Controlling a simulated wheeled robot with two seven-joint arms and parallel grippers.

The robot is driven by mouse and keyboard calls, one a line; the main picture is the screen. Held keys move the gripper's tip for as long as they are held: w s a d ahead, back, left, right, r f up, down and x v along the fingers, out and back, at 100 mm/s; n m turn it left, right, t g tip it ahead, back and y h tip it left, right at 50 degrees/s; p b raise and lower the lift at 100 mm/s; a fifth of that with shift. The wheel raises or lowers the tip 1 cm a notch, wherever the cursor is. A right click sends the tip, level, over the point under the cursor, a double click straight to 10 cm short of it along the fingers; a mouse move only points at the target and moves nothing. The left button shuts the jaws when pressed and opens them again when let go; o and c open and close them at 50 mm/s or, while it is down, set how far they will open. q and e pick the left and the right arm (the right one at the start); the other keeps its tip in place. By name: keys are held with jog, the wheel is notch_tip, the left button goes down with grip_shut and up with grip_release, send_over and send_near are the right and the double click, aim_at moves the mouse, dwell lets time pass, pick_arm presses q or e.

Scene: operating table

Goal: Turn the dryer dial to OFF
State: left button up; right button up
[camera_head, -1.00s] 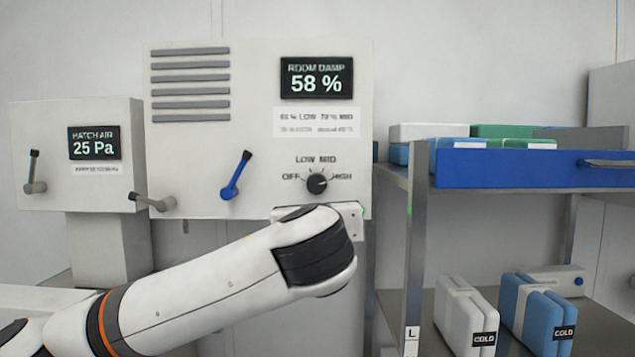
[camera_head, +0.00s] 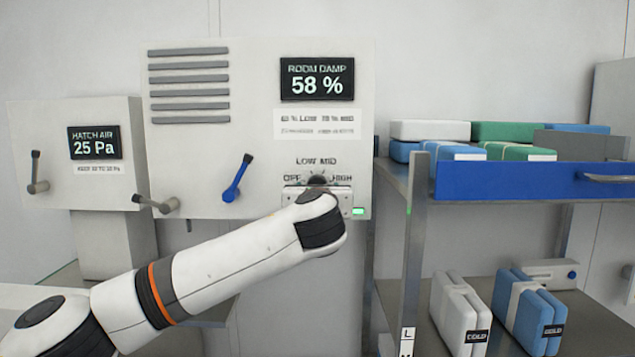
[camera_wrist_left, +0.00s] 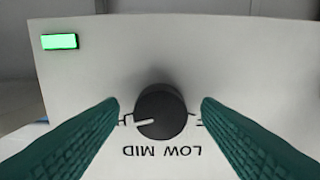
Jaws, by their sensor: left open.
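The dryer dial (camera_head: 317,181) is a round black knob on the white dryer panel (camera_head: 190,160), under the labels LOW and MID, with OFF to its left and HIGH to its right. In the head view my wrist covers its lower part. In the left wrist view the dial (camera_wrist_left: 160,110) is upside down, and its white pointer points left, on the HIGH side. My left gripper (camera_wrist_left: 161,104) is open, its two green fingers on either side of the dial with a gap to each. My right gripper is out of view.
The dryer display (camera_head: 317,80) reads ROOM DAMP 58 %. A blue lever (camera_head: 237,178) is left of the dial. A HATCH AIR box (camera_head: 75,155) with grey levers stands further left. A metal rack (camera_head: 418,230) with a blue-fronted drawer (camera_head: 520,182) and packs is at the right.

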pick_arm(q)
jog(key=shift+w, duration=0.1)
jog(key=c, duration=1)
